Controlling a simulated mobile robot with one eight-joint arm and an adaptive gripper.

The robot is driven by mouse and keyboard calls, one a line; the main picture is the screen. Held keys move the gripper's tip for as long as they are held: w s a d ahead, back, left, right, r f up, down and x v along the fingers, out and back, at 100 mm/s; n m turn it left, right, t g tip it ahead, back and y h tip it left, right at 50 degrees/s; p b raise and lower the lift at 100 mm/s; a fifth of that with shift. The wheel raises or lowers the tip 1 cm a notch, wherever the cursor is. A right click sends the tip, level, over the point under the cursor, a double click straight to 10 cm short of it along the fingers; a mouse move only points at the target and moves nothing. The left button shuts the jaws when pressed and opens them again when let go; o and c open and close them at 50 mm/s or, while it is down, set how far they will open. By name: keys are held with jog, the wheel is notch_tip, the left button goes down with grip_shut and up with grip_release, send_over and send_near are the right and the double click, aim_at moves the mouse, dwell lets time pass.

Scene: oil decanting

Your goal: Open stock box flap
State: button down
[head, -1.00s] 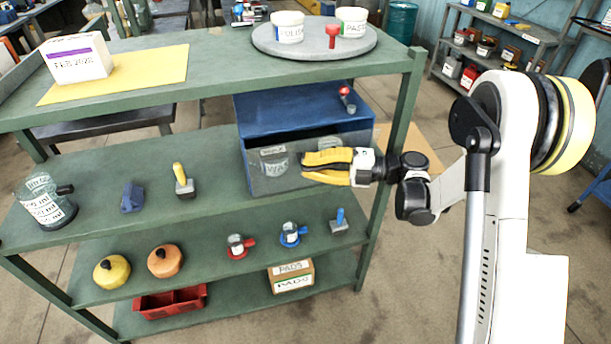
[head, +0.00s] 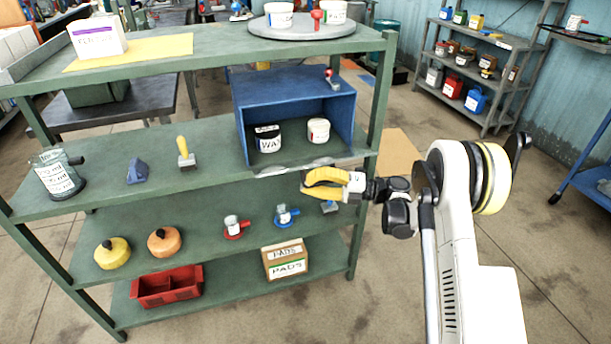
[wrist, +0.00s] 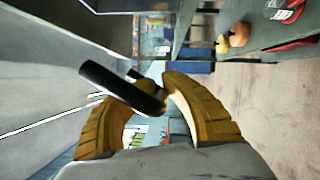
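The blue stock box (head: 294,88) stands on the middle shelf at its right end. Its front is open, and two white tubs, one with a dark label (head: 267,138) and one with a red mark (head: 318,131), show inside. The see-through flap (head: 292,166) is swung down, seen almost edge-on at the box's lower front. My gripper (head: 308,183), with yellow fingers, is at the flap's outer edge, in front of the shelf. In the wrist view, my gripper's fingers (wrist: 164,84) close around a dark bar handle (wrist: 112,84). The flap's join to the handle is unclear.
A cardboard pads box (head: 285,262) is lower down.

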notch_tip(320, 180, down, 6)
jog(key=n+y, duration=0.1)
jog(key=n, duration=0.2)
jog(key=shift+f+g, duration=0.15)
jog(key=shift+g, duration=0.15)
dwell(0.4)
jog(key=c, duration=1.5)
grip_release()
jog(key=shift+d, duration=0.1)
jog(key=shift+o, duration=0.2)
jog(key=d+f, duration=0.2)
jog(key=d, duration=1)
jog(key=shift+s, duration=0.4)
